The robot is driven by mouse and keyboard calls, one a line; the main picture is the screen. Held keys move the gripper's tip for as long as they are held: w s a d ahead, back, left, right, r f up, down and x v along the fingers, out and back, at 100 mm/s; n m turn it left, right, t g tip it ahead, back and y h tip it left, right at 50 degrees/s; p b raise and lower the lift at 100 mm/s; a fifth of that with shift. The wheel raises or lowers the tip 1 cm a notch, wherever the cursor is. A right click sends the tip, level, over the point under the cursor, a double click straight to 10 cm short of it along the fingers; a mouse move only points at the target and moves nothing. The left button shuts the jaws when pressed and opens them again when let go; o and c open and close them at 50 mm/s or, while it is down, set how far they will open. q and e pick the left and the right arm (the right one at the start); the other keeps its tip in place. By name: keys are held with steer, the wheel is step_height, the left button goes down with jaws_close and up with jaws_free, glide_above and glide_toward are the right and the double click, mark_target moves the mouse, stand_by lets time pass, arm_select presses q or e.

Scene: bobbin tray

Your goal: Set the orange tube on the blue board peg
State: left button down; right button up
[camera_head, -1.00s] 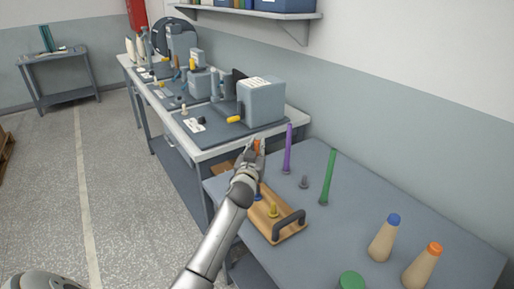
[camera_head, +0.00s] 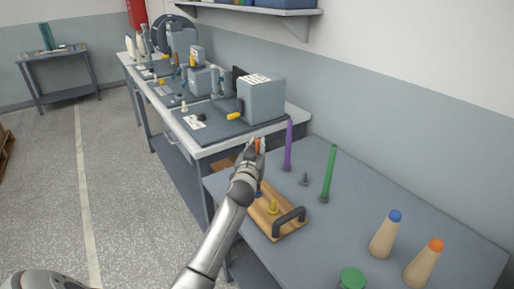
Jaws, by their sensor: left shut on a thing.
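My left gripper (camera_head: 256,150) reaches over the near table's left edge, at the far end of the wooden board (camera_head: 286,229). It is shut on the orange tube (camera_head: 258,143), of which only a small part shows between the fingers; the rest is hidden. The blue peg (camera_head: 259,194) on the board is partly covered by my left arm, just below the gripper in the picture. I cannot tell whether the tube touches a peg. My right gripper is not in view.
The board also has a yellow peg (camera_head: 272,207) and a dark handle (camera_head: 289,220). A purple tube (camera_head: 288,146), a green tube (camera_head: 329,174) and a small grey peg (camera_head: 304,179) stand behind it. Two cones (camera_head: 385,237) and a green-topped item (camera_head: 352,279) stand at the front right.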

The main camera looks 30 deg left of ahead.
arm_select(q)
steer(key=shift+f+b, duration=0.65)
steer(key=shift+f, duration=0.1)
stand_by(0.3)
steer(key=c, duration=1.3)
jaws_free()
steer(key=v, duration=1.2)
